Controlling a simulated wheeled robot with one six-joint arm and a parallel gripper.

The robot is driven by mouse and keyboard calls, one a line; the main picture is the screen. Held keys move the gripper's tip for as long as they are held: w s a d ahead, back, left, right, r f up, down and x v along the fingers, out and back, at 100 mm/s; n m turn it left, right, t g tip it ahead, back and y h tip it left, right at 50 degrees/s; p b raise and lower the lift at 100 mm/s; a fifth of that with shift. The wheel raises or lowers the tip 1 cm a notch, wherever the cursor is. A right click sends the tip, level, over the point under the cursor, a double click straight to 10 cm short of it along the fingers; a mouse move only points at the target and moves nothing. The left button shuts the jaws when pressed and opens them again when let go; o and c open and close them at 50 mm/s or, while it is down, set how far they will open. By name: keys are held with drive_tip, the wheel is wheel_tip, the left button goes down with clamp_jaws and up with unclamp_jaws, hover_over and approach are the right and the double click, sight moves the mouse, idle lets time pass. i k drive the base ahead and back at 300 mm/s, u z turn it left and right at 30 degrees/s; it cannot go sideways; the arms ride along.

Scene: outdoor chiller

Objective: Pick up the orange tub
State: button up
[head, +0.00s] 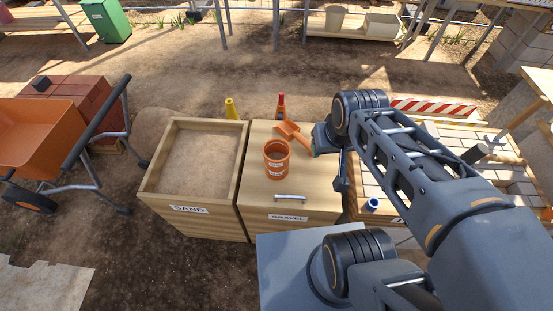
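The orange tub (277,159) stands upright on the closed wooden lid of the gravel box (260,206). It is open at the top and has a small pale label on its front. My gripper (341,184) is to the right of the tub, apart from it, near the box's right edge. Its fingers are small and partly hidden by my arm, so I cannot tell whether they are open or shut.
An orange scoop (290,131) and a red-topped bottle (281,106) are behind the tub. A metal handle (290,197) is in front. The open sand box (193,162) adjoins on the left; an orange wheelbarrow (40,134) stands farther left. A blue-rimmed item (373,204) lies right.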

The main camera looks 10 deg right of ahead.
sight(276, 171)
drive_tip(key=k, duration=0.5)
drive_tip(key=z, duration=3.15)
drive_tip(key=k, duration=1.5)
drive_tip(key=u, duration=2.45)
drive_tip(key=i, duration=0.5)
drive_tip(key=z, duration=0.05)
